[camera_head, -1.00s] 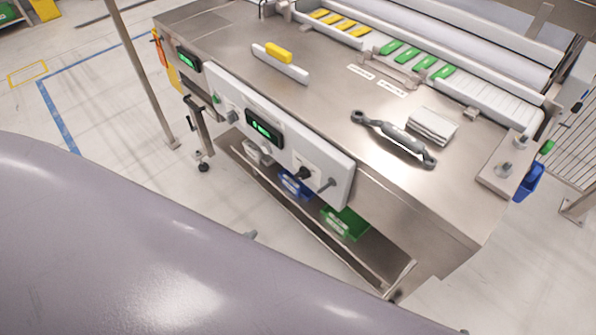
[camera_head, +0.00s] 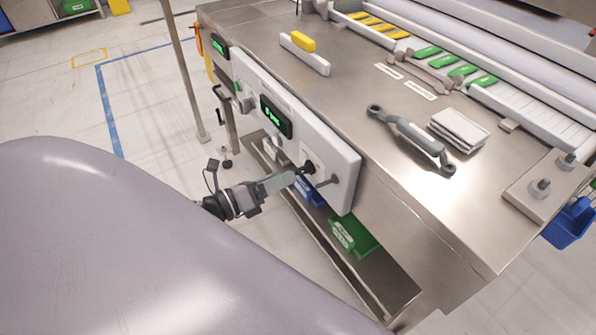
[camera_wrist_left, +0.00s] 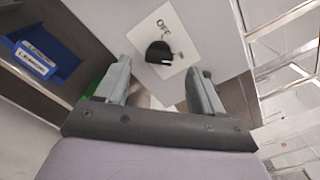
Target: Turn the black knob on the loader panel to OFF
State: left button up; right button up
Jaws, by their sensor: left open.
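The black knob (camera_head: 309,167) sits on a white plate on the front of the pale loader panel (camera_head: 343,197). In the left wrist view the knob (camera_wrist_left: 159,52) lies ahead between the open fingers, a little beyond the fingertips, with the OFF label (camera_wrist_left: 163,27) beside it. A second label by the knob is too small to read. My left gripper (camera_head: 292,177) comes in from the lower left and is open in front of the knob. In the wrist view the gripper (camera_wrist_left: 160,72) holds nothing, and I see no contact with the knob.
A lever (camera_head: 328,181) sticks out right of the knob, and a green-lit display (camera_head: 276,116) is to its left. Blue and green bins (camera_head: 353,237) stand on the shelf below. A metal handle (camera_head: 412,137) lies on the bench top.

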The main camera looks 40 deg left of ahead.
aim_at(300, 170)
pick_arm(q)
jog(key=shift+x, duration=2.75)
jog(key=c, duration=1.1)
